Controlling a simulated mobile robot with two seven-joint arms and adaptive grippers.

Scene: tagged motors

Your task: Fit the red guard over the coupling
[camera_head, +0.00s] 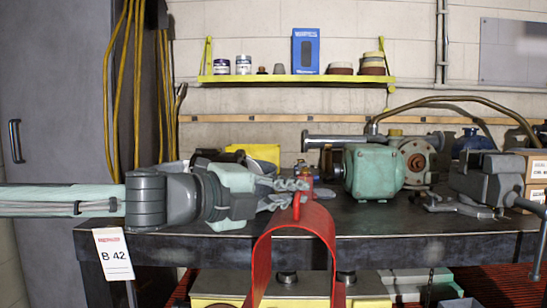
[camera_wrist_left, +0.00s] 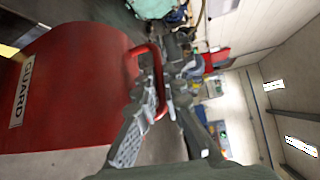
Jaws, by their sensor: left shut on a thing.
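The red guard (camera_head: 320,217) is an open arch with a small loop handle on top. It hangs in front of the bench's front edge, its crown a little above bench-top level in the picture. My left gripper (camera_head: 294,190) is shut on that handle. In the left wrist view, the guard (camera_wrist_left: 75,85) carries a white "GUARD" label and my left gripper's fingers (camera_wrist_left: 155,88) close around the handle. A green motor (camera_head: 372,172) stands on the bench to the right of my left gripper. I cannot clearly make out the coupling. My right gripper is not in view.
The dark bench (camera_head: 400,222) carries a grey vise (camera_head: 487,180) at right and a clamp-like tool (camera_head: 455,208). A yellow shelf (camera_head: 290,78) holds cans and a blue box. Cases sit under the bench.

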